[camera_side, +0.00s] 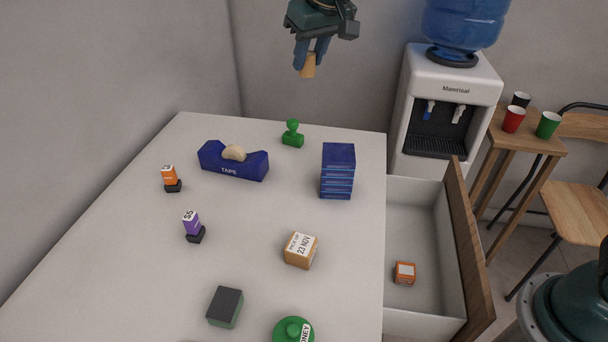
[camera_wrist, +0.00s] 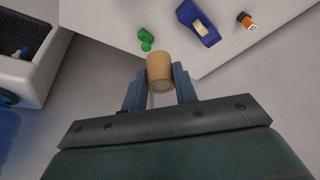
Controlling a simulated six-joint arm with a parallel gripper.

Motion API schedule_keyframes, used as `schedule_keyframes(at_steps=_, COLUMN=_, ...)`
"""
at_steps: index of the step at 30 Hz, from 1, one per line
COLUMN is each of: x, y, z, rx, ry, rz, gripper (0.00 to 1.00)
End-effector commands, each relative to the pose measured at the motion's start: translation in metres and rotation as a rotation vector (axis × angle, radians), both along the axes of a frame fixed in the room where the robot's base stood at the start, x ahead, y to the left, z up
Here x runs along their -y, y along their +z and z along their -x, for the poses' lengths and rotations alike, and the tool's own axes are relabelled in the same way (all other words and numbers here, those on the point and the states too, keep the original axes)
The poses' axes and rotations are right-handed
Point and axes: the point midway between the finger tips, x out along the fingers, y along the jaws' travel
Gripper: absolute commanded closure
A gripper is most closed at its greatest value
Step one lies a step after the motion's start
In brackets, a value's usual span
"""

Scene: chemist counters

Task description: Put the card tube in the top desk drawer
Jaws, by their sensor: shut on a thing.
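My gripper (camera_side: 312,52) is high above the back of the desk in the side view. It is shut on the tan card tube (camera_side: 308,66), which hangs below the fingers. In the wrist view the card tube (camera_wrist: 160,70) sits between the two blue fingers of my gripper (camera_wrist: 161,86). The top desk drawer (camera_side: 416,228) stands pulled out at the right of the desk, with a wooden front. A small orange box (camera_side: 404,272) lies inside it. My gripper is up and to the left of the drawer, well apart from it.
The white desk top (camera_side: 120,270) bears a blue tape dispenser (camera_side: 233,160), a green stamp (camera_side: 292,134), a stack of blue boxes (camera_side: 337,171), a tan box (camera_side: 300,250) and a dark block (camera_side: 225,307). A water cooler (camera_side: 447,95) stands behind the drawer.

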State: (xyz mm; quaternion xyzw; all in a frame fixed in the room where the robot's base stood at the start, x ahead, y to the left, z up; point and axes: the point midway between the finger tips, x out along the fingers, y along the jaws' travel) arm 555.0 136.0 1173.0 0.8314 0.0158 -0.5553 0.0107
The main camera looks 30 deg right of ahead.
Motion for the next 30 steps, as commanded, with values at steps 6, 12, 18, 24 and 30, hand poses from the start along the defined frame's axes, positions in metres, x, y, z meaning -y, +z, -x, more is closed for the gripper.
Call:
schedule_keyframes(at_steps=6, x=0.086, y=-0.003, z=0.017, rx=0.000, ry=-0.196, rz=0.000, gripper=0.92)
schedule_keyframes(at_steps=12, x=0.158, y=-0.008, z=0.045, rx=0.000, ry=-0.370, rz=0.000, gripper=0.92)
schedule_keyframes(at_steps=18, x=0.212, y=-0.013, z=0.077, rx=-0.001, ry=-0.513, rz=0.000, gripper=0.92)
schedule_keyframes(at_steps=24, x=0.247, y=-0.017, z=0.103, rx=0.000, ry=-0.612, rz=0.000, gripper=0.92)
schedule_keyframes(at_steps=30, x=0.259, y=-0.038, z=0.114, rx=-0.005, ry=-0.650, rz=0.001, gripper=0.92)
